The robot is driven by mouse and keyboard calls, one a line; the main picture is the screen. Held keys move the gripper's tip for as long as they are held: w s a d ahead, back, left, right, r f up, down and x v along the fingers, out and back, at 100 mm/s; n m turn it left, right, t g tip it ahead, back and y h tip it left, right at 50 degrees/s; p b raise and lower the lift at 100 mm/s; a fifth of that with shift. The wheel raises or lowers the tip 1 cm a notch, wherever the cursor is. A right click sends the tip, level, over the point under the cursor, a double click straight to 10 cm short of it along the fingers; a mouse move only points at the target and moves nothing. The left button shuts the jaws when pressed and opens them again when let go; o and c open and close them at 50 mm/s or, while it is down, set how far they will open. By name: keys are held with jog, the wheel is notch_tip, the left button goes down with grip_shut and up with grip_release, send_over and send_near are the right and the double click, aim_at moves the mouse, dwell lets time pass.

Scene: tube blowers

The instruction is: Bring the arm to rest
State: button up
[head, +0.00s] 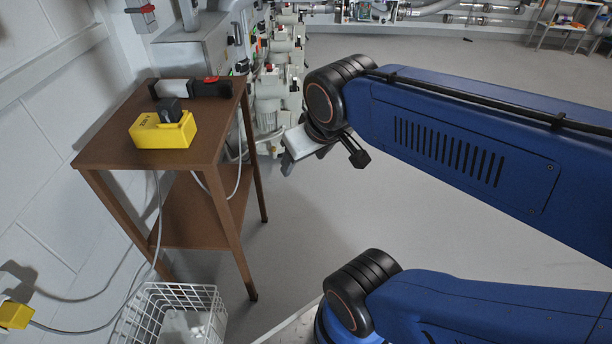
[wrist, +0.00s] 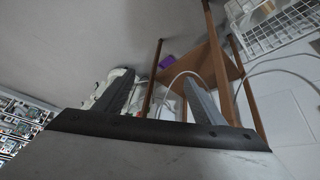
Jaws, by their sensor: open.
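My blue arm (head: 450,135) reaches in from the right side of the head view, bent at its dark joints and raised above the floor. My gripper (wrist: 160,80) is open and empty in the wrist view, with its two grey fingers well apart. In the head view its end hangs just right of the brown side table, clear of it, partly hidden behind the wrist joint.
A white wire basket (head: 150,300) stands on the floor in front. Grey machines line the back left. Open floor lies beyond my arm.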

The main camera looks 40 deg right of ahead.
jog(key=shift+g+y, duration=0.5)
jog(key=s, duration=0.1)
jog(key=s+a+f, duration=0.1)
jog(key=s+a, duration=0.1)
jog(key=shift+s+a+f, duration=0.1)
jog(key=shift+s+f, duration=0.15)
jog(key=shift+f, duration=0.15)
